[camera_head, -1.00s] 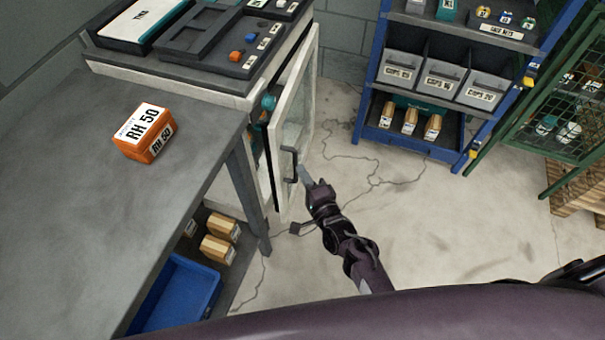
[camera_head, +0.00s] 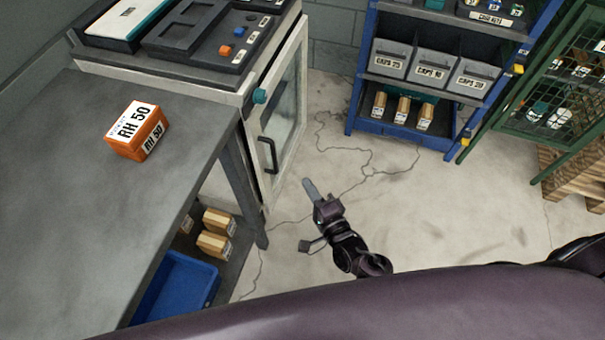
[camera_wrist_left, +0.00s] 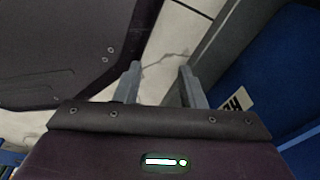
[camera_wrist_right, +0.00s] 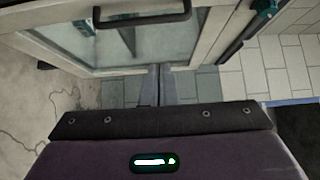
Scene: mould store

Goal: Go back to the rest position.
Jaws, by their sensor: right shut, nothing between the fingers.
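My right gripper (camera_head: 309,187) is shut and empty. It hangs over the open floor, to the right of the cabinet door's dark handle (camera_head: 267,155) and apart from it. In the right wrist view its fingers (camera_wrist_right: 160,82) are together, with the handle (camera_wrist_right: 142,18) and the glass door (camera_wrist_right: 95,48) beyond them. The cabinet door (camera_head: 289,110) looks flush with the cabinet front. My left gripper (camera_wrist_left: 160,85) shows only in the left wrist view. Its fingers are apart with nothing between them, and the floor shows beyond.
An orange RH 50 box (camera_head: 137,130) sits on the grey bench (camera_head: 60,200). Below are a blue bin (camera_head: 177,290) and small cartons (camera_head: 215,244). A blue shelf rack (camera_head: 357,90) and a green mesh cabinet (camera_head: 550,105) stand at the right. The floor (camera_head: 440,220) between is clear.

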